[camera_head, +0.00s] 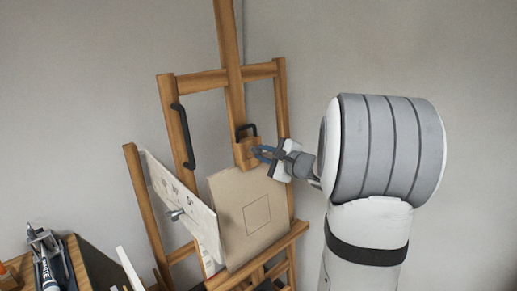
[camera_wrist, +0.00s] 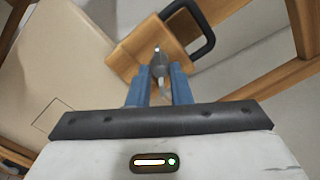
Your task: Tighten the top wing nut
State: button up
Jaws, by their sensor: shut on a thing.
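The top wing nut (camera_wrist: 158,62) is grey metal. It shows in the wrist view between the blue fingertips, in front of the easel's wooden block (camera_wrist: 128,52). My gripper (camera_wrist: 158,74) is shut on the wing nut, with one finger on each side of it. In the head view my gripper (camera_head: 262,153) reaches in from the right to the wooden block (camera_head: 244,156) on the easel's mast, and its fingers hide the nut there. A black handle (camera_head: 246,129) sticks up from the block, and it also shows in the wrist view (camera_wrist: 209,38).
The wooden easel (camera_head: 230,45) stands near the wall. A tan board (camera_head: 235,190) rests on its ledge just below the block. A lettered white board (camera_head: 190,205) with a metal fitting (camera_head: 175,215) leans at left. A black handle (camera_head: 183,137) is on the left upright.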

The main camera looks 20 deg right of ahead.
jog(key=o, duration=0.6)
jog(key=shift+c, duration=0.2)
jog(key=shift+s, duration=0.1)
jog(key=b+v, duration=0.1)
jog(key=v, duration=0.4)
jog(key=shift+s+d+b, duration=0.2)
jog(key=shift+s+b, duration=0.15)
